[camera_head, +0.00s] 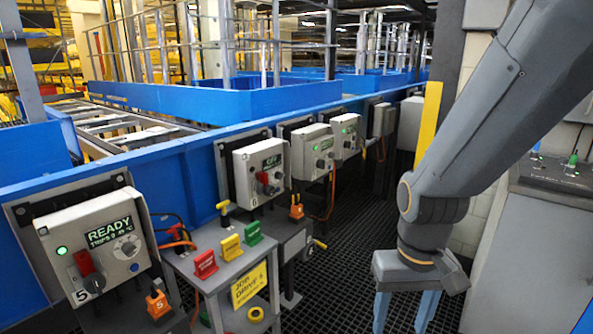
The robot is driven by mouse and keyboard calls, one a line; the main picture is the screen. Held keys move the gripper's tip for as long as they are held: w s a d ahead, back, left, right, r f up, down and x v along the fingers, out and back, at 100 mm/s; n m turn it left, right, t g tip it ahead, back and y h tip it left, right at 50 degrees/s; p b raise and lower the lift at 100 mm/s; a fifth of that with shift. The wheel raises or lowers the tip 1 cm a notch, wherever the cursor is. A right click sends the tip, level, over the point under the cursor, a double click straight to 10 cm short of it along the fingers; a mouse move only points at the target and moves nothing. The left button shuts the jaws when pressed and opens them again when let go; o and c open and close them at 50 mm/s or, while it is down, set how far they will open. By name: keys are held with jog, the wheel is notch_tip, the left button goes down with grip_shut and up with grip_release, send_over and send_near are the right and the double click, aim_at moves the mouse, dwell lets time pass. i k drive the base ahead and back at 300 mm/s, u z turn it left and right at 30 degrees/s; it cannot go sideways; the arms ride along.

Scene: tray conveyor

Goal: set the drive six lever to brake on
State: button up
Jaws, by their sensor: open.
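The drive six box (248,162) is a pale grey control box on the blue conveyor side, left of centre. My gripper (406,312) points down at the lower right, over the dark floor grating. Its two blue fingers are apart with nothing between them. It is well to the right of the drive six box and not touching anything.
A box marked 5 (112,240), display READY, has a similar red lever. More boxes (312,150) line the conveyor. A small grey stand (190,262) below box six holds red, yellow and green tags and a yellow job sign (249,285). A grey console (545,200) stands right.

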aim_at(238, 157)
jog(key=u, duration=0.5)
jog(key=i, duration=1.2)
jog(key=z, duration=0.55)
